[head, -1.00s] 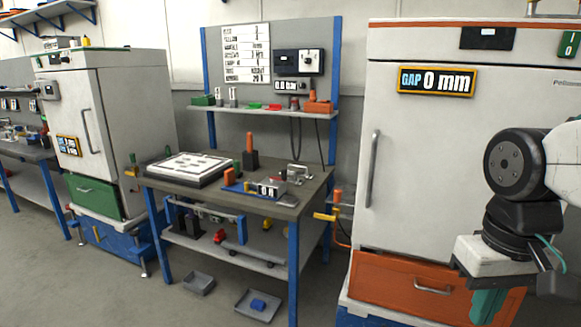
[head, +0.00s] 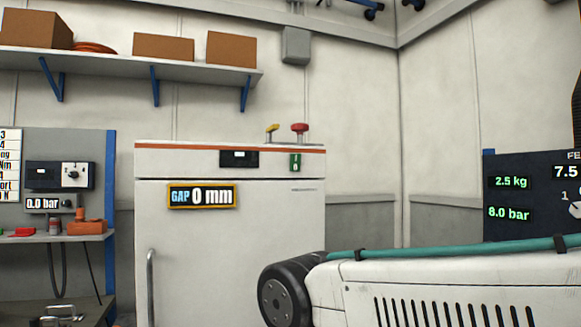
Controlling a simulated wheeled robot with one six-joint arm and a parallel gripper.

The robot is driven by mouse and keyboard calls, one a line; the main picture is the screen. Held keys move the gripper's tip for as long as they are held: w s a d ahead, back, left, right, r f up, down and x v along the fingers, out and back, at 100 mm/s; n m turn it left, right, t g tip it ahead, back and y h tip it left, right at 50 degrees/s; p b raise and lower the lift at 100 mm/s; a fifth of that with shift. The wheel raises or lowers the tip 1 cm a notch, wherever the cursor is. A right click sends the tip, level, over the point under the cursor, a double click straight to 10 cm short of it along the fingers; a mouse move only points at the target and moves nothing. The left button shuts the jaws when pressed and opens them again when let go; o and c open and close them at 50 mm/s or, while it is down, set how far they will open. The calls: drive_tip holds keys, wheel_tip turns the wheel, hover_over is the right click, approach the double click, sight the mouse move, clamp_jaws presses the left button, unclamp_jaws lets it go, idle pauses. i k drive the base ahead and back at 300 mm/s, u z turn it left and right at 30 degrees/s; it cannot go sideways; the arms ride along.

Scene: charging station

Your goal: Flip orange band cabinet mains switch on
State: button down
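The orange band cabinet (head: 230,255) stands upright in the middle of the head view, its door shut, with an orange stripe along its top edge. A small green switch (head: 295,161) marked I and O sits at the right of its top panel, beside a dark display (head: 239,158). I take this for the mains switch; its position is too small to tell. A sign reading "GAP 0 mm" (head: 202,196) is on the door. My arm crosses the lower right of the view and hides the cabinet's lower right part. My gripper is out of view.
A red knob (head: 299,128) and a yellow handle (head: 272,130) stand on the cabinet top. A wall shelf (head: 120,65) holds brown boxes. A dark panel (head: 515,200) reads 2.5 kg and 8.0 bar at right. A workbench board (head: 82,150) stands at left.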

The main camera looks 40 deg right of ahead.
sight(295, 159)
drive_tip(key=k, duration=0.65)
drive_tip(key=u, duration=0.25)
drive_tip(key=i, duration=1.5)
drive_tip(key=z, duration=0.55)
